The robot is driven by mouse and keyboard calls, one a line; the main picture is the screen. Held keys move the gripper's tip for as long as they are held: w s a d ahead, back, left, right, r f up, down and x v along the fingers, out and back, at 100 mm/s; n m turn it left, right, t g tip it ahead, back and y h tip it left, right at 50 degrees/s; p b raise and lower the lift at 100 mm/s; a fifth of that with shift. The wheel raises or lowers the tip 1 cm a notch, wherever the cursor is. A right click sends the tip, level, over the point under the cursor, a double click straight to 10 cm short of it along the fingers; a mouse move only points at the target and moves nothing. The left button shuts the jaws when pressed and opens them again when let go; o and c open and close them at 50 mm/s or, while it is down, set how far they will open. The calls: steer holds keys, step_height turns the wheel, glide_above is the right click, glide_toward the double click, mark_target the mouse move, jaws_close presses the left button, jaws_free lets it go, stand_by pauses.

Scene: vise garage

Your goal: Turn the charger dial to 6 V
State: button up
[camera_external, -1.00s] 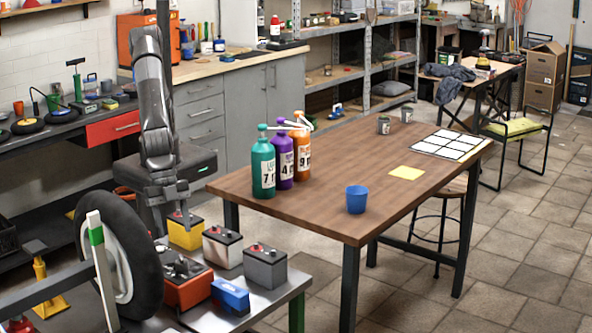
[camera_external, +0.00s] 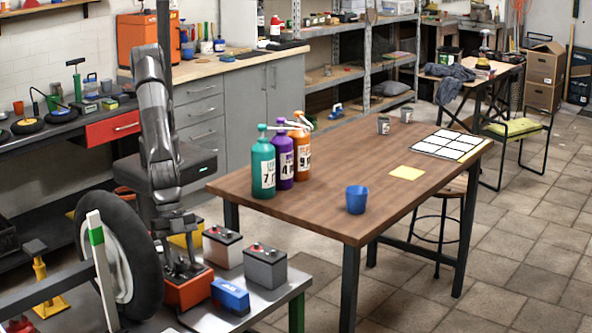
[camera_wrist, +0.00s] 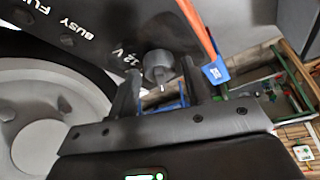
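The charger (camera_external: 188,292) is an orange-red box with a dark top panel, standing on the low metal bench beside the tyre. In the wrist view its dark panel (camera_wrist: 105,35) carries white lettering, with "12 V" partly readable near the dial (camera_wrist: 158,64). The dial is a small grey round knob with a pale tip; its exact setting cannot be told. My gripper (camera_external: 181,268) points down at the charger's top. In the wrist view my gripper (camera_wrist: 160,76) has its fingers apart, one on each side of the dial, with gaps showing. The dial is hidden in the external view.
Yellow (camera_external: 186,238), white (camera_external: 222,246) and grey (camera_external: 265,266) batteries stand behind and to the right. The tyre (camera_external: 125,255) is close on the left. A wooden table (camera_external: 330,205) stands to the right.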

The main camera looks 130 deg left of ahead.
steer(key=c, duration=0.7)
steer(key=shift+c, duration=0.2)
steer(key=shift+m, duration=0.3)
steer(key=m, duration=0.1)
steer(key=m+g+h, duration=0.1)
steer(key=m, duration=0.3)
steer(key=shift+w+a+h, duration=0.2)
steer(key=shift+a+h, duration=0.05)
steer(key=shift+h, duration=0.15)
steer(key=m+g, duration=0.1)
steer(key=m, duration=0.2)
steer(key=m+g+h, duration=0.1)
steer(key=m, duration=0.2)
steer(key=shift+m+g, duration=0.3)
steer(key=o, duration=1)
steer(key=shift+c, duration=0.2)
